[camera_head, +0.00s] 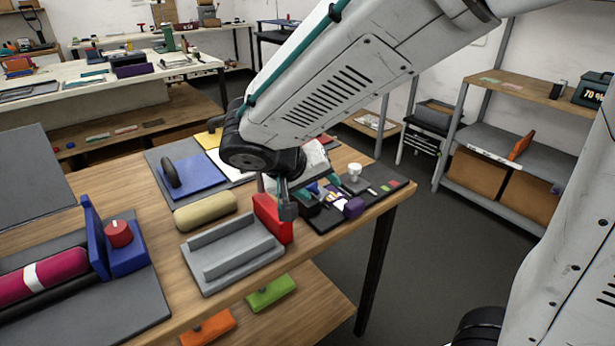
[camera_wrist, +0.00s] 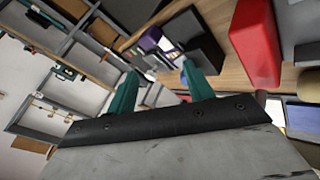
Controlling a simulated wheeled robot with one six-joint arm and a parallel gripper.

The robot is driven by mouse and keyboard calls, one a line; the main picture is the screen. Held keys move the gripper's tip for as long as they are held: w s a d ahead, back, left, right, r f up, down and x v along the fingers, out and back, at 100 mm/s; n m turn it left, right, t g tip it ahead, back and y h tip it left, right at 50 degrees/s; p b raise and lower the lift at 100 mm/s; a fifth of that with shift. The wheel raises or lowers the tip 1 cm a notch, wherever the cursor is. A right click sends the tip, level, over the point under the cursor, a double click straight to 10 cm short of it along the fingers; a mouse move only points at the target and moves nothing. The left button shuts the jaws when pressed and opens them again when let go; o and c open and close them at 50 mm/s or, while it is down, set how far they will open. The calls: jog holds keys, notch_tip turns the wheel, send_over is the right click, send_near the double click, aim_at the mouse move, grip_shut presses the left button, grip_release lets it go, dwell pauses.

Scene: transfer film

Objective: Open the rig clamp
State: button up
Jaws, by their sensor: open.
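A grey fixture (camera_head: 232,254) with a raised ridge stands near the table's front edge, with an upright red block (camera_head: 272,219) at its right end. This may be the rig clamp; I cannot tell for sure, nor whether it is open. The red block also shows at the upper right of the wrist view (camera_wrist: 255,42). My gripper (camera_head: 318,193) is just to the right of the red block. In the wrist view its two teal fingers (camera_wrist: 161,88) are spread, with nothing held between them. The arm's wrist hides part of the table behind.
A blue bracket with a red knob (camera_head: 119,233) stands at the left beside a pink roll (camera_head: 45,276). A tan cylinder (camera_head: 206,210) lies behind the fixture. A dark tray (camera_head: 322,217) with small items is at right. Green (camera_head: 270,291) and orange (camera_head: 208,327) blocks lie on the lower shelf.

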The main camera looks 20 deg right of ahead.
jog(key=s+d+r+n+g+y, duration=0.15)
jog(key=s+d+y, duration=0.25)
jog(key=s, duration=0.5)
jog(key=s+d+r+n+g+y, duration=0.1)
jog(key=s+d+r+g+y, duration=0.15)
jog(key=s, duration=0.65)
jog(key=m+y, duration=0.6)
jog(key=m, duration=1)
send_near(314, 188)
jog(key=w+a, duration=0.1)
jog(key=shift+t+h, duration=0.25)
jog(key=shift+t, duration=0.05)
jog(key=x, duration=0.7)
jog(key=shift+a+f, duration=0.15)
jog(key=shift+f, duration=0.15)
